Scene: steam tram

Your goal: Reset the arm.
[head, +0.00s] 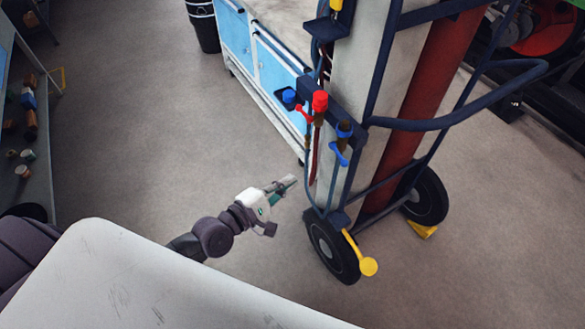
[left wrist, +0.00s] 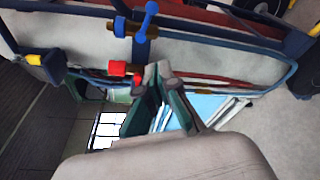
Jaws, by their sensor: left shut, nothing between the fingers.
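My left arm reaches out over the floor from the lower left of the head view. Its gripper (head: 287,184) is shut and empty, a little left of the gas cylinder cart (head: 372,122). In the left wrist view the gripper's fingertips (left wrist: 157,72) are together in front of the cart's red and blue fittings. I cannot tell from this view whether they touch anything, but in the head view they look apart from the cart. My right gripper is in neither view.
The cart carries a pale cylinder (head: 360,70) and a red cylinder (head: 431,85). A yellow-ended lever (head: 368,266) sticks out by its wheel (head: 332,247). A blue cabinet (head: 273,75) and black bin (head: 204,25) stand behind. A shelf with small items (head: 28,120) is at left. Floor between is clear.

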